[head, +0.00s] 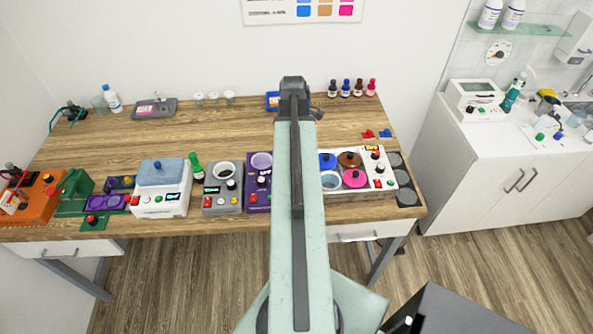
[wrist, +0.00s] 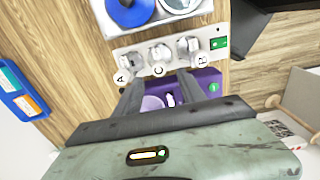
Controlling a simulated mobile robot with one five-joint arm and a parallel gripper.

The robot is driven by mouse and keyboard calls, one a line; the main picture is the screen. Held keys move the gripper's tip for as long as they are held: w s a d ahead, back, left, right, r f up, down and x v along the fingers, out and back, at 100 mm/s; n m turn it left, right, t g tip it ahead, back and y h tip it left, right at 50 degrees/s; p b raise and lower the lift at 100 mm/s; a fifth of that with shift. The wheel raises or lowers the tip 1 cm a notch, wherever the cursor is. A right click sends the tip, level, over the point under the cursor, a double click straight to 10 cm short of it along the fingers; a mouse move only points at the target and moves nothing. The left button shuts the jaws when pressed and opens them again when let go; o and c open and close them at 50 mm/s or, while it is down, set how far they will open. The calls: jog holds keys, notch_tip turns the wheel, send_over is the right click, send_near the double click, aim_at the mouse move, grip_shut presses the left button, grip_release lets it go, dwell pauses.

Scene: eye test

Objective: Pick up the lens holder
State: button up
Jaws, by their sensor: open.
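I cannot tell for sure which thing is the lens holder. A purple piece with two rings (head: 105,202) lies at the left of the table in the head view, apart from my gripper. My gripper (wrist: 162,80) is open, with nothing seen between its fingers. In the wrist view it shows over a purple device (wrist: 205,84) with a pale round top and a green button. In the head view my arm covers this panel.
An orange device (head: 33,194), a white device with a blue pad (head: 160,185) and a grey device (head: 222,196) line the front edge. A white tray with coloured discs (head: 388,170) stands right of my arm. Small bottles (head: 346,88) stand at the back. The middle left table is clear.

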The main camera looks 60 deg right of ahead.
jog(key=shift+s+d, duration=0.3)
jog(key=shift+s, duration=0.05)
jog(key=f+b, duration=0.8)
jog(key=shift+w+a+f, duration=0.1)
jog(key=shift+w, duration=0.1)
jog(key=shift+r, duration=0.2)
grip_shut()
dwell(0.8)
